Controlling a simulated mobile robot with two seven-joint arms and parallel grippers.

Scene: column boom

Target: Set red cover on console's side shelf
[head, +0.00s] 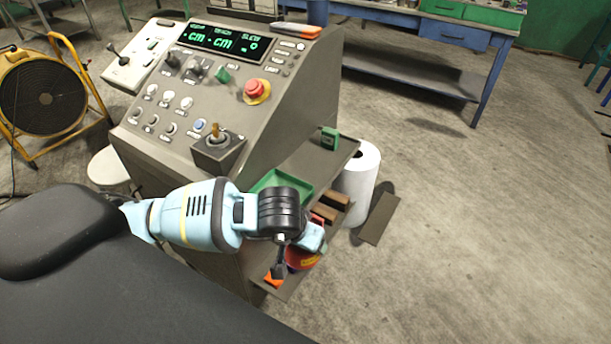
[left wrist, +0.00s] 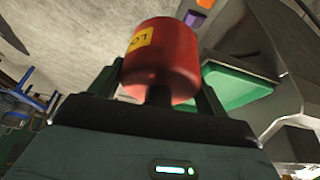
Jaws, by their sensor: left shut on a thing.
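The red cover (left wrist: 165,65), a cylinder with a yellow label, sits between the fingers of my left gripper (left wrist: 158,92) in the left wrist view. The gripper is shut on it. In the head view the red cover (head: 302,262) shows partly below my left gripper (head: 300,250), whose wrist hides much of it. The console's side shelf (head: 338,159) runs along the right side of the console (head: 240,125). The cover is over or beside the shelf's near part; I cannot tell whether it touches. My right gripper is not in view.
The shelf bears a green tray (head: 297,180), a green block (head: 329,137) and brown blocks (head: 335,200). An orange item (head: 272,281) lies near its front end. A white roll (head: 361,170) stands beside the shelf. Open floor (head: 480,230) lies to the right.

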